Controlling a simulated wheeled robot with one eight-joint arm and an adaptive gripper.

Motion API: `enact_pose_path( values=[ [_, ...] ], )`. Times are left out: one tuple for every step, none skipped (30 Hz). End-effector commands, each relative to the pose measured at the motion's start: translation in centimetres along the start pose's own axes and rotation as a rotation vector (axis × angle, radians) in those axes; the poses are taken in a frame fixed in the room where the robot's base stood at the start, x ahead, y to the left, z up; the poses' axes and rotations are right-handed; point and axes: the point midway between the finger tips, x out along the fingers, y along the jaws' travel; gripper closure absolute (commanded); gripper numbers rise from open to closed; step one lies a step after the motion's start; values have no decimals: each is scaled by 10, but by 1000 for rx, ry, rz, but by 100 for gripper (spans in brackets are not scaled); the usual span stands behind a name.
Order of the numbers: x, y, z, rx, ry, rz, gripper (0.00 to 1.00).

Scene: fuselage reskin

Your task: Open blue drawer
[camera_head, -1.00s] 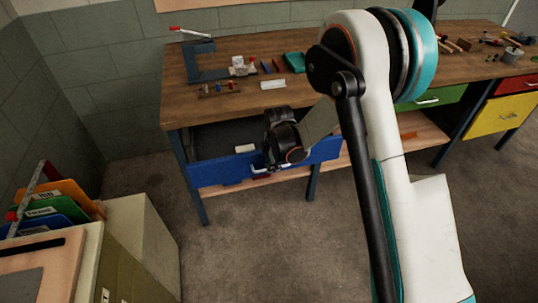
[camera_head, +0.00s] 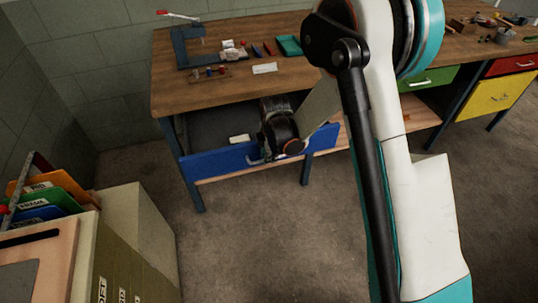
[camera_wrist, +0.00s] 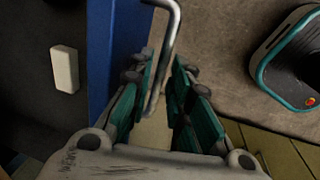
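The blue drawer (camera_head: 215,162) is pulled well out from under the wooden workbench, and its dark inside shows behind the front. My gripper (camera_wrist: 163,62) is at the drawer's front, with its two green-padded fingers on either side of the metal handle (camera_wrist: 172,17). A gap shows between the handle and the right finger, so the fingers look open around the bar. Whether the left finger touches the bar is unclear. The blue front also shows in the wrist view (camera_wrist: 103,50). In the head view my wrist hides part of the drawer front.
A small white block (camera_wrist: 65,68) lies inside the drawer. The workbench (camera_head: 215,93) holds tools above it. Green (camera_head: 428,78) and yellow (camera_head: 495,102) drawers are at the right. A cabinet with folders (camera_head: 125,235) stands at lower left. Bare floor lies in front.

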Motion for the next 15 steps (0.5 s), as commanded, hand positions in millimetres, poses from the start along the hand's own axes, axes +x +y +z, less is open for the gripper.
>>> enact_pose_path(
  values=[
    [0, 0, 0, 0, 0, 0, 82],
    [0, 0, 0, 0, 0, 0, 82],
    [0, 0, 0, 0, 0, 0, 82],
    [-1, 0, 0, 0, 0, 0, 82],
    [-2, 0, 0, 0, 0, 0, 82],
    [-5, 0, 0, 0, 0, 0, 82],
    [-7, 0, 0, 0, 0, 0, 82],
    [-10, 0, 0, 0, 0, 0, 82],
    [-15, 0, 0, 0, 0, 0, 82],
    [-20, 0, 0, 0, 0, 0, 82],
    [-24, 0, 0, 0, 0, 0, 82],
    [-31, 0, 0, 0, 0, 0, 82],
    [-37, 0, 0, 0, 0, 0, 82],
    [-43, 0, 0, 0, 0, 0, 82],
    [-50, 0, 0, 0, 0, 0, 82]
  ],
)
